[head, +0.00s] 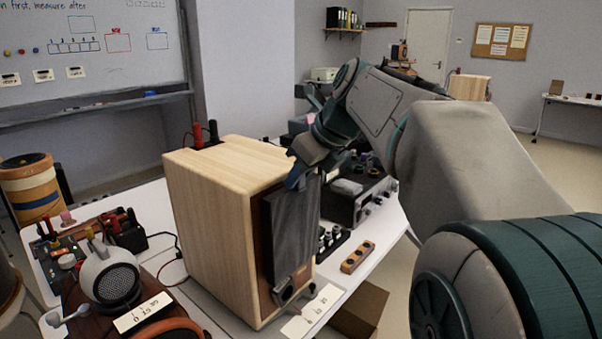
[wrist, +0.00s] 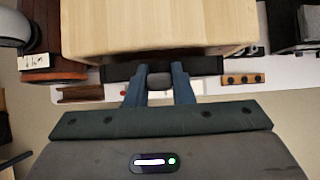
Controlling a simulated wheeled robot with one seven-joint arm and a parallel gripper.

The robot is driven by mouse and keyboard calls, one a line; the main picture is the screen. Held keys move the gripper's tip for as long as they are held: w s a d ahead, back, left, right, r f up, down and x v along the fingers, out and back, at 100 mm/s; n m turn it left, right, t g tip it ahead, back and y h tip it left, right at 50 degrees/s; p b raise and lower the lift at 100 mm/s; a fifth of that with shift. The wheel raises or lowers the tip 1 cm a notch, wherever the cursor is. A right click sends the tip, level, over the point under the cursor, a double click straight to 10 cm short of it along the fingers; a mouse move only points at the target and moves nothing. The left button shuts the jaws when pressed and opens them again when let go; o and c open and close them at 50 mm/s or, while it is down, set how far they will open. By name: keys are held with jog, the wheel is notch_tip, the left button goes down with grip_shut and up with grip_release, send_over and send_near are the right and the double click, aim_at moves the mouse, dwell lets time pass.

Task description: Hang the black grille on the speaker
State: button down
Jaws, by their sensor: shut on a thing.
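The speaker (head: 215,225) is a tall pale wooden box standing upright on the white table, its brown front turned to the right. Its top fills the upper middle of the wrist view (wrist: 155,28). The black grille (head: 294,230) is a flat dark panel, upright in front of that face; in the wrist view it is a thin dark strip (wrist: 207,66) along the speaker's front edge. My gripper (head: 298,180) is shut on the grille's upper edge; its blue fingers (wrist: 158,76) close on it from either side. Whether the grille touches the speaker's front, I cannot tell.
Red and black plugs (head: 205,132) stand at the speaker's back. A grey amplifier (head: 355,200) and a small wooden block with dark knobs (head: 357,257) are right of it. A grey round device (head: 108,278) is at left. An open cardboard box (head: 360,308) sits below the table edge.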

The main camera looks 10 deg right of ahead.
jog(key=shift+w+a+p, duration=0.3)
jog(key=shift+w+p, duration=0.05)
jog(key=shift+p, duration=0.05)
dwell(0.5)
jog(key=shift+p, duration=0.3)
dwell(0.6)
jog(key=shift+f, duration=0.6)
dwell(1.2)
jog(key=c, duration=1.2)
grip_release()
jog(key=shift+o, duration=0.2)
jog(key=shift+s, duration=0.1)
jog(key=p+v, duration=0.2)
jog(key=v, duration=1.1)
jog(key=s+a+f+n+g+h+p, duration=0.1)
jog(key=s+f+n+h+p, duration=0.1)
jog(key=s+f+n+p, duration=0.2)
jog(key=s+a+f+n+g+h+p, duration=0.1)
jog(key=s+f+n, duration=1)
jog(key=n, duration=1.3)
notch_tip(320, 180, down, 6)
jog(key=a+h+p, duration=0.1)
jog(key=p, duration=0.1)
jog(key=shift+s+a+n+g+p, duration=0.3)
jog(key=shift+a+g+p, duration=0.05)
jog(key=shift+g+p, duration=0.05)
